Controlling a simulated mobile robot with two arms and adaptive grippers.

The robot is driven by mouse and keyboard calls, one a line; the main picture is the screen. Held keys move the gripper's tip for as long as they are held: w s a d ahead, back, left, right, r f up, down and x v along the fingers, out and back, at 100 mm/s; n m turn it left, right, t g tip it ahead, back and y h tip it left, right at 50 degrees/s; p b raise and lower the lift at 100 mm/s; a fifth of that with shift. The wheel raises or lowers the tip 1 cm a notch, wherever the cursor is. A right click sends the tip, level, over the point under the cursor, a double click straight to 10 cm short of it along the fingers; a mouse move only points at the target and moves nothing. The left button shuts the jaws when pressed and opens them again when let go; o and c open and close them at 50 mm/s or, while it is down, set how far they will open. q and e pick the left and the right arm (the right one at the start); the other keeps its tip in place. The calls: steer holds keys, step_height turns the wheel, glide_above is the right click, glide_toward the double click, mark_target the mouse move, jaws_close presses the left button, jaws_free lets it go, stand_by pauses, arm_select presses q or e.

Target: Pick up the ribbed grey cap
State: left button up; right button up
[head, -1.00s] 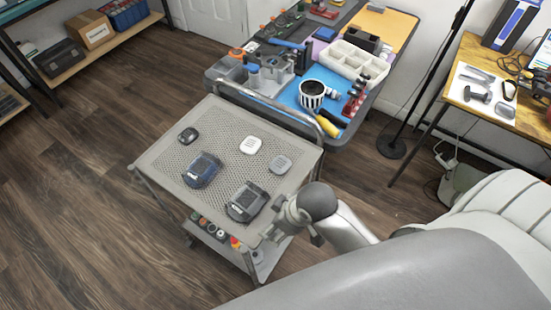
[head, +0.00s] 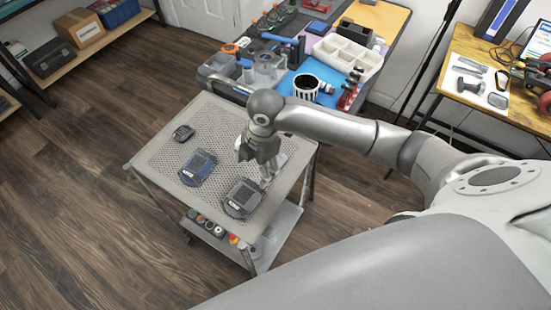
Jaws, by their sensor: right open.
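A grey cap, likely the ribbed one, lies on the perforated top of the cart (head: 218,116). Only a sliver of the grey cap (head: 283,159) shows beside my right gripper, which hides most of it. My right gripper (head: 267,178) points down over the right part of the cart top, open, with its fingers close to the cap. I cannot tell whether they touch it. The white cap seen earlier is hidden behind the gripper. My left gripper is out of view.
On the cart lie a small black device (head: 183,132), a blue device (head: 197,167) and a dark grey device (head: 242,198) close to my right gripper. Behind stands a crowded workbench with a white divided tray (head: 345,55) and a striped mug (head: 306,87).

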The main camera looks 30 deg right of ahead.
steer(key=n+h, duration=0.1)
steer(key=n, duration=0.1)
glide_toward(282, 158)
steer(key=w+a+r, duration=0.1)
steer(key=a, duration=0.2)
steer(key=shift+g, duration=0.4)
steer(key=f, duration=0.3)
steer(key=f+p, duration=0.1)
steer(key=f, duration=0.2)
steer(key=d+f, duration=0.1)
steer(key=f, duration=0.3)
steer(key=shift+w+f, duration=0.15)
steer(key=shift+w, duration=0.05)
steer(key=c, duration=0.9)
steer(key=shift+c, duration=0.2)
